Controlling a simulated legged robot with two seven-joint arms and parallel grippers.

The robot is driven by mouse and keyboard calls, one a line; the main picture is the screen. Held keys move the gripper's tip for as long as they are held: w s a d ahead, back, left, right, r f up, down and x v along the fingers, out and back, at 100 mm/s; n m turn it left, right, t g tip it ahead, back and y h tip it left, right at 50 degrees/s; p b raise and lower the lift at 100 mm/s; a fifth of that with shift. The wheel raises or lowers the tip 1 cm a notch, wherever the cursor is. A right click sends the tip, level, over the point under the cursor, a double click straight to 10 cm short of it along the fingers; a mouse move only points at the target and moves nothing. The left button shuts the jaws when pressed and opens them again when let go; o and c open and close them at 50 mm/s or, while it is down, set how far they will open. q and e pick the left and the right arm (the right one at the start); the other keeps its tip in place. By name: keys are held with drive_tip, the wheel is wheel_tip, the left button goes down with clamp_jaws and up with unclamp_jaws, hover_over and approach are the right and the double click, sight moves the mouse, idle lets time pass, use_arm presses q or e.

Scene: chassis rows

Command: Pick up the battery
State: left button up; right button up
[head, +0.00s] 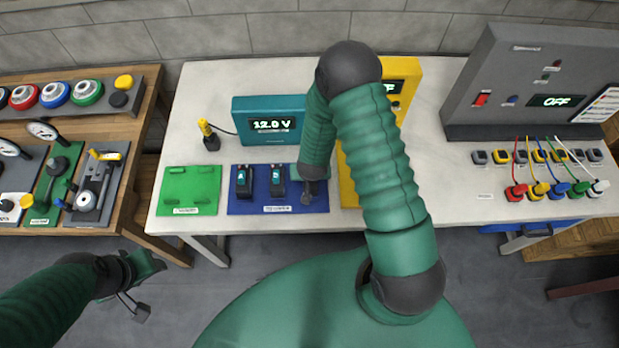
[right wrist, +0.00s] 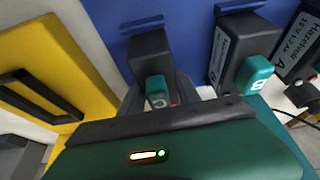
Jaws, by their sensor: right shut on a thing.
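Several dark batteries with teal ends stand on a blue mat (head: 238,208) on the white table. Battery A (head: 244,181) and battery B (head: 277,181) stand clear in the head view. In the right wrist view, battery C (right wrist: 152,50) is upright, between my right gripper's fingers (right wrist: 178,98). My right gripper (head: 308,190) is shut on battery C at the mat's right side; it largely hides that battery in the head view. Battery B (right wrist: 245,50) and battery A (right wrist: 300,45) stand beside it. My left gripper (head: 150,264) hangs over the floor; its finger opening is unclear.
A green mat (head: 188,190) lies left of the blue mat. A teal display box (head: 270,122) reading 12.0 V stands behind, with a yellow panel (head: 405,78) to its right. A grey panel (head: 535,75) and coloured plugs are farther right.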

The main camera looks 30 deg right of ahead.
drive_tip(key=shift+d, duration=0.3)
clamp_jaws()
drive_tip(key=shift+w+a, duration=0.15)
drive_tip(key=shift+a, duration=0.2)
drive_tip(key=shift+d, duration=0.1)
